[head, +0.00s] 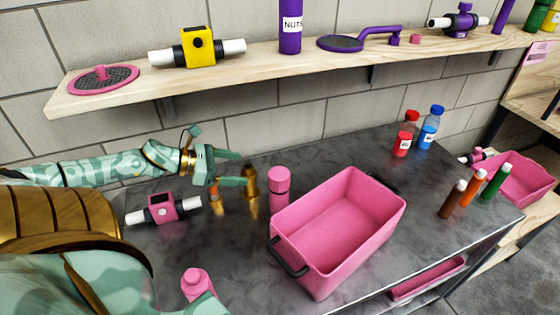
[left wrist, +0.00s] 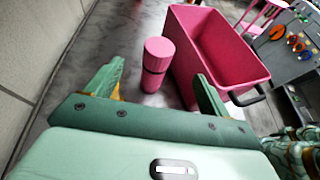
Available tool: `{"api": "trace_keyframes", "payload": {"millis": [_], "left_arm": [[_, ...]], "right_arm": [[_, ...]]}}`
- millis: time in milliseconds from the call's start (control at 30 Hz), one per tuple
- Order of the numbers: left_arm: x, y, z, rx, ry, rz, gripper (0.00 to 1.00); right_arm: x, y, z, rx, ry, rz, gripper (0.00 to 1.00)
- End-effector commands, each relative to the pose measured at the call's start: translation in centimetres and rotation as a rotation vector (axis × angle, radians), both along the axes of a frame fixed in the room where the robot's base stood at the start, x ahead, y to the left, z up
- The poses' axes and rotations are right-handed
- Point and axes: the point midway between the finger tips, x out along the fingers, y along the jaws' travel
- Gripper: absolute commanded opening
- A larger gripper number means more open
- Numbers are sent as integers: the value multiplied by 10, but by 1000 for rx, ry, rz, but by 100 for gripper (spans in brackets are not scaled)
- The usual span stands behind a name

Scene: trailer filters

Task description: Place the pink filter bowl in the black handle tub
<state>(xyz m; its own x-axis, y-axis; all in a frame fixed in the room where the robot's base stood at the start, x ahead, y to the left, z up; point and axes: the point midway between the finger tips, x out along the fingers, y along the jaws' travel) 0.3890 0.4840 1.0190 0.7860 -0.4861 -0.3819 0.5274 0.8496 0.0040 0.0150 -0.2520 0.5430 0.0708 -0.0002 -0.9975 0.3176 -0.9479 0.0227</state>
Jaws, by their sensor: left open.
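The pink filter bowl (head: 279,190), an upright cylinder with a rounded cap, stands on the grey counter just left of the black handle tub (head: 335,240). The tub is pink, open and empty, with black handles at its ends. My left gripper (head: 243,168) is open and empty, left of the bowl, its fingers pointing towards it. In the left wrist view the bowl (left wrist: 156,65) shows ahead, between the lines of the two spread fingers and apart from them; the tub (left wrist: 225,50) is behind it to the right. My right gripper is not seen.
A pink-and-white filter housing (head: 163,208) lies left of the gripper. Another pink piece (head: 196,283) is at the front. Red and blue bottles (head: 418,131) stand at the back, several tubes (head: 475,187) at the right. A wooden shelf (head: 265,60) runs above the counter.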

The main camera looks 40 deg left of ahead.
Motion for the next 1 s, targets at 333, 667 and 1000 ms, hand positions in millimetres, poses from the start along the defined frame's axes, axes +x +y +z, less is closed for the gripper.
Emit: {"api": "trace_keyframes", "payload": {"millis": [333, 667, 1000], "left_arm": [[64, -39, -38, -1, 1, -1, 81], [84, -52, -47, 0, 0, 1, 81], [113, -71, -64, -2, 0, 3, 81]], "right_arm": [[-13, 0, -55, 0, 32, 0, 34], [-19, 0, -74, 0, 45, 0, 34], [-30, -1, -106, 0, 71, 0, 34]]}}
